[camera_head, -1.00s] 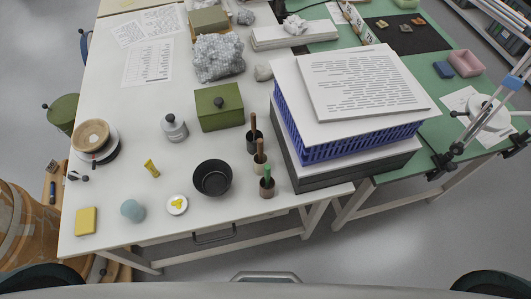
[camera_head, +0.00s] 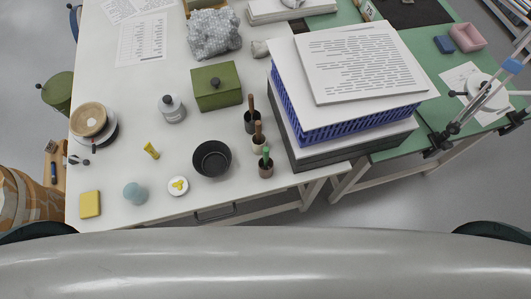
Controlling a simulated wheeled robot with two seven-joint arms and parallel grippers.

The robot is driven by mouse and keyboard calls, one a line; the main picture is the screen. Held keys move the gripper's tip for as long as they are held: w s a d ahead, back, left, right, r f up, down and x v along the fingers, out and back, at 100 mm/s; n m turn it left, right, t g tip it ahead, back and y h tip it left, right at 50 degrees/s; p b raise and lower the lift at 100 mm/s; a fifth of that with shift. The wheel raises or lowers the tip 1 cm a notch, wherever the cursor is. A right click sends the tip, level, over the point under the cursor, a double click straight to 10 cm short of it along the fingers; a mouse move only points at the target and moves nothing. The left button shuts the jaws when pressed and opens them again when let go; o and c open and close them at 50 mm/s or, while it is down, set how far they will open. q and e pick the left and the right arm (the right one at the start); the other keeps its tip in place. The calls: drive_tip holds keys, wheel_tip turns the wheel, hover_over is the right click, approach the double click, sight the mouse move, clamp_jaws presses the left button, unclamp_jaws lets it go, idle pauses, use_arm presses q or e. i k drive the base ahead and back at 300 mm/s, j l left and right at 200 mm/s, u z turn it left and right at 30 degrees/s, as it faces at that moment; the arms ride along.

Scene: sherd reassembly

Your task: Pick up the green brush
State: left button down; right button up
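The green brush (camera_head: 266,154) stands upright in a small brownish cup (camera_head: 266,169) near the table's front edge, with its green top up. Two other brushes with brown handles stand in cups just behind it, a middle one (camera_head: 259,130) and a far one (camera_head: 251,104). The black bowl (camera_head: 212,159) is to the left of the green brush's cup. Neither of my grippers shows in the head view.
A blue crate (camera_head: 345,132) with a printed sheet on top stands close to the right of the cups. A green box (camera_head: 217,86), a grey jar (camera_head: 171,108), a yellow sponge (camera_head: 90,204) and a round blue-grey thing (camera_head: 134,193) lie on the white table (camera_head: 125,100).

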sight(266, 149)
drive_tip(key=u, duration=1.2)
drive_tip(key=l+z, duration=0.35)
drive_tip(key=k+l+z, duration=0.15)
drive_tip(key=z, duration=0.2)
